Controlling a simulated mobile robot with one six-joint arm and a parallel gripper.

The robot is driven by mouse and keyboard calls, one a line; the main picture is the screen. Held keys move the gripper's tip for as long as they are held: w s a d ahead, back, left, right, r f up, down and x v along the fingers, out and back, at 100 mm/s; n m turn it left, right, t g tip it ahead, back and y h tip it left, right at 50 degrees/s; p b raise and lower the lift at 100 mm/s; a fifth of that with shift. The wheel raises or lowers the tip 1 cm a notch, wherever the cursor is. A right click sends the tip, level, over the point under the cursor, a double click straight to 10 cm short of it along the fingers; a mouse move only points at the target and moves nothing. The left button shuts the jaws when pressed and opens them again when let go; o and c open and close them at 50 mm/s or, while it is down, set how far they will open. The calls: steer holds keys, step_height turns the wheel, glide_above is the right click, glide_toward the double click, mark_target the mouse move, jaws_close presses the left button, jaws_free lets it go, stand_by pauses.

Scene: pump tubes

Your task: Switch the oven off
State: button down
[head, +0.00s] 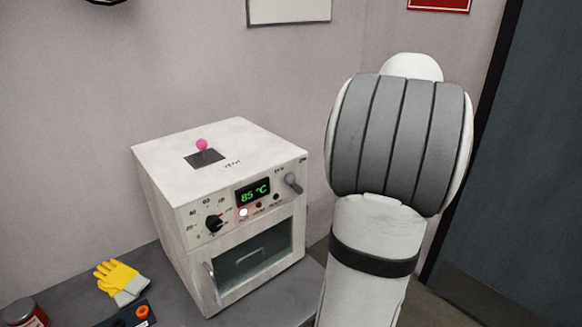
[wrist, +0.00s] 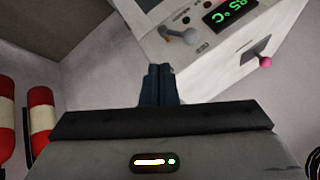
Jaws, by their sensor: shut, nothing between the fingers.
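The white oven (head: 170,190) stands on a dark bench, with its green display (head: 254,194) reading 85 °C and a small lamp (head: 243,212) lit. A grey lever switch (head: 293,184) is at the upper right of its front panel, tilted up and to the left; its labels are too small to read. The wrist view shows the oven (wrist: 225,75) tilted, with the lever (wrist: 184,35) a little beyond my fingertips. My gripper (wrist: 160,70) is shut and empty, apart from the lever. In the head view my arm hides the gripper.
A pink-knobbed vent lever (head: 202,145) stands on the oven's top. Red cylinders (wrist: 42,115) show at left in the wrist view. A dark door (head: 520,170) is at right.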

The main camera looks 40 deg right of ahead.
steer(key=p, duration=0.2)
glide_toward(294, 184)
steer(key=d+f, duration=0.3)
steer(key=f, duration=0.1)
steer(key=w+a+p, duration=0.1)
steer(key=w+a, duration=0.2)
steer(key=shift+a+f+p, duration=0.15)
steer(key=shift+p, duration=0.2)
